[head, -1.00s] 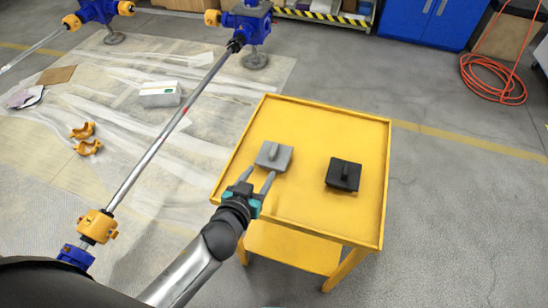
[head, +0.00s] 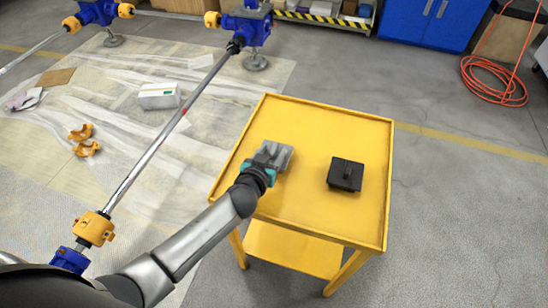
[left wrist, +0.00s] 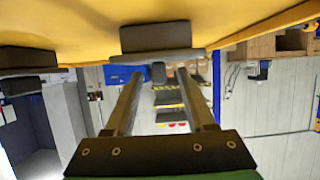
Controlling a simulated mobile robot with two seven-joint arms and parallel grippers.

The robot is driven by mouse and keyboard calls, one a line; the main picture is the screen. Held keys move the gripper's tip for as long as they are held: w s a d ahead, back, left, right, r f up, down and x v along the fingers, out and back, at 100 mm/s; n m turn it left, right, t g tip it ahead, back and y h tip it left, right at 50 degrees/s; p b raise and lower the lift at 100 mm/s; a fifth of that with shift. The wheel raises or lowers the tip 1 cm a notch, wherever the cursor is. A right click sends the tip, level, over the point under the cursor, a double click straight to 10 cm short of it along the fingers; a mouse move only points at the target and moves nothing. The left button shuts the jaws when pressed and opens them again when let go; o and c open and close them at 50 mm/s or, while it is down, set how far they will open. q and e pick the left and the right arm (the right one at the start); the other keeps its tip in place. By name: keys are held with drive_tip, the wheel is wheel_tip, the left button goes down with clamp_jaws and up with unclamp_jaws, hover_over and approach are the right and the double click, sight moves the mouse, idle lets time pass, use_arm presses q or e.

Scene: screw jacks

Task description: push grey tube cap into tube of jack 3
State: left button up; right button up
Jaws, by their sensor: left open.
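The grey tube cap (head: 284,157), a square plate with a raised grip, lies on the yellow cart top. My left gripper (head: 265,156) is open, its fingers reaching over the cap's near left part and partly hiding it. In the left wrist view, the cap (left wrist: 155,38) is at the top centre, ahead of my two spread fingers (left wrist: 162,80). I cannot tell whether the fingers touch it. A black tube cap (head: 345,174) lies to the right on the same cart. Blue screw jacks, one of them (head: 250,25) at the top, stand along steel tubes. My right gripper is out of view.
The yellow cart (head: 330,125) has a raised rim and a lower shelf. An orange hose (head: 495,80) lies at top right. Floor right of the cart is clear.

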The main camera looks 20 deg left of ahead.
use_arm(q)
drive_tip(key=shift+w+f, duration=0.1)
drive_tip(key=shift+w, duration=0.15)
clamp_jaws()
idle(0.3)
